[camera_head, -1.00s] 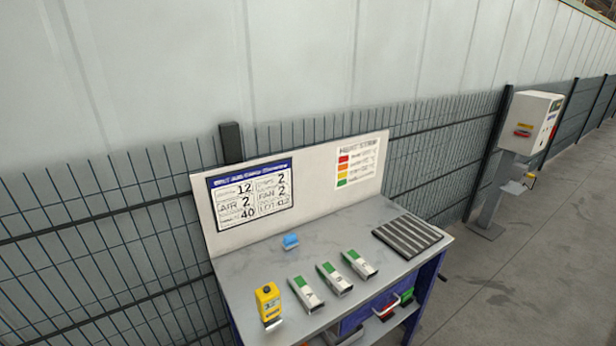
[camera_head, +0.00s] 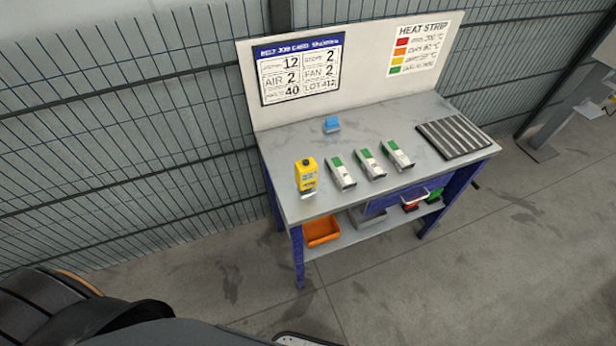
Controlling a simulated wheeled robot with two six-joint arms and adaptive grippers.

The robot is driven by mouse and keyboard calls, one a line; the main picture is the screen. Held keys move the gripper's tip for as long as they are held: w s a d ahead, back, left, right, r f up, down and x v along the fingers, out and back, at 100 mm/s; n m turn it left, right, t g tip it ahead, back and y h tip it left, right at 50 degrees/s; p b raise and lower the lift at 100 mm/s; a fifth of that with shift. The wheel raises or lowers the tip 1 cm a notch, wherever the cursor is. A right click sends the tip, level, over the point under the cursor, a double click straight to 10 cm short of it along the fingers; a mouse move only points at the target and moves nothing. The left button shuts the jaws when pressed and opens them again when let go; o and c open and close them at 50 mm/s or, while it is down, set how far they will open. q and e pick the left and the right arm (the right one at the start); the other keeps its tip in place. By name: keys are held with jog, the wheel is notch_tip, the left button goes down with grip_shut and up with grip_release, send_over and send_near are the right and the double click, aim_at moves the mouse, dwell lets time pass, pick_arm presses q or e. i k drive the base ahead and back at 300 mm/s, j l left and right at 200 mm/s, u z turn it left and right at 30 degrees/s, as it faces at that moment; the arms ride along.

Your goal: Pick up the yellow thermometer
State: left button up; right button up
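The yellow thermometer (camera_head: 306,175) stands upright near the front left corner of the table (camera_head: 292,208). It has a dark top and a pale piece at its foot. Nothing touches it from above, and its front is in plain sight. Neither of my grippers is in view. A dark part at the bottom left of the picture looks like part of my own body.
Several green-and-white devices (camera_head: 369,164) lie in a row right of the thermometer. A small blue object (camera_head: 332,124) sits behind them, and a ribbed dark mat (camera_head: 454,138) lies at the right. An orange bin (camera_head: 321,232) is on the lower shelf. Open floor (camera_head: 400,290) lies in front.

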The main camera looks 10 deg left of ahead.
aim_at(306, 177)
jog(key=i+l, duration=0.15)
jog(key=l, duration=0.2)
jog(key=i+l, duration=0.15)
jog(key=l, duration=0.2)
jog(key=i+l, duration=0.15)
jog(key=l, duration=0.2)
jog(key=i+l, duration=0.15)
jog(key=l, duration=0.2)
jog(key=i+l, duration=0.15)
jog(key=l, duration=0.2)
jog(key=u, duration=1.25)
